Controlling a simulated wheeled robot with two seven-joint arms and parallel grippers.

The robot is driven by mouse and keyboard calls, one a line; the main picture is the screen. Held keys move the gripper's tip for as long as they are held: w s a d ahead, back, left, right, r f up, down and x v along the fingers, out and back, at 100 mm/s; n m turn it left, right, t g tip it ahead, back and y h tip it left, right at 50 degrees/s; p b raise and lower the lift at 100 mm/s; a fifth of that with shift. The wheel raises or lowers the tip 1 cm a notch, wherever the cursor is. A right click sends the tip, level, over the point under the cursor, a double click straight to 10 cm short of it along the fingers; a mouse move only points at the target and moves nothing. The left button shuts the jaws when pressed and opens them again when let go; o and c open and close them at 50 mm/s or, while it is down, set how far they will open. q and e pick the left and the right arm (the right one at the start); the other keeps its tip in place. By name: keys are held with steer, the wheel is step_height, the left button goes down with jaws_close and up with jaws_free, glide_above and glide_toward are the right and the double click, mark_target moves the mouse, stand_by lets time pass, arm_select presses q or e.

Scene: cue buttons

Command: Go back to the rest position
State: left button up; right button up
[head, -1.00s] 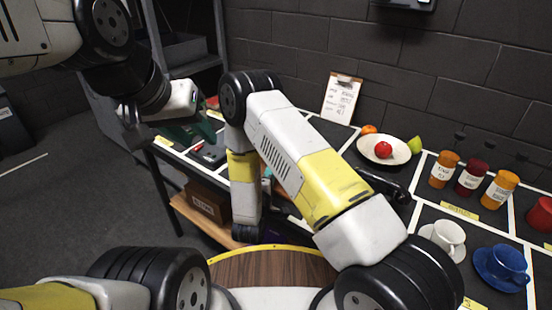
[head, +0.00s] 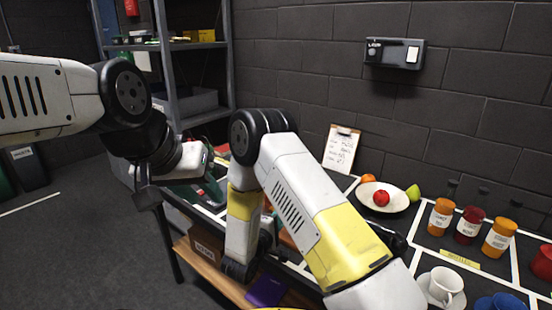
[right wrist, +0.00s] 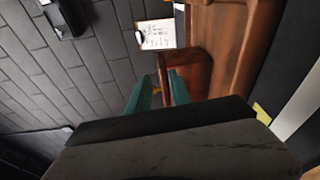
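My left arm comes in from the left in the head view. Its gripper (head: 147,195) hangs dark over the left end of the table; I cannot make out the gap between its fingers. My right arm is bent in the middle of the head view, with its forearm pointing down in front of the table edge. In the right wrist view my right gripper (right wrist: 157,85) shows two teal fingers set apart, with nothing clearly held between them. A brown surface (right wrist: 232,45) fills the area just right of those fingers.
The table holds a clipboard (head: 341,150), a white fruit bowl (head: 393,203), several labelled jars (head: 467,226) and a white cup (head: 445,285). A dark box (head: 394,53) hangs on the wall. Grey shelving (head: 172,75) stands behind my left arm.

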steer(key=s+d+r+m+g+h, duration=0.2)
steer(key=d+r+m+g+h, duration=0.1)
steer(key=d+r, duration=0.3)
steer(key=s+d+r+m+g+h, duration=0.2)
steer(key=d+r+g, duration=0.2)
steer(key=d, duration=0.3)
steer(key=s+d+r+m+g+y, duration=0.2)
steer(key=s+d+r+m+g, duration=0.3)
steer(key=s+d, duration=0.3)
steer(key=s+a+r+m+g+y, duration=0.1)
steer(key=s+a+r+y, duration=0.1)
steer(key=s+y, duration=0.4)
steer(key=s+a+r+m+g+y, duration=0.1)
steer(key=s+r+y, duration=0.2)
steer(key=s, duration=0.4)
steer(key=s+a+r+m+t+y, duration=0.1)
steer(key=s+a+r+t+y, duration=0.1)
steer(key=a+r+t+y, duration=0.2)
step_height(320, 180, up, 2)
steer(key=shift+a+r+t, duration=0.15)
steer(key=shift+a+t, duration=0.15)
steer(key=shift+a, duration=0.2)
steer(key=shift+s, duration=0.15)
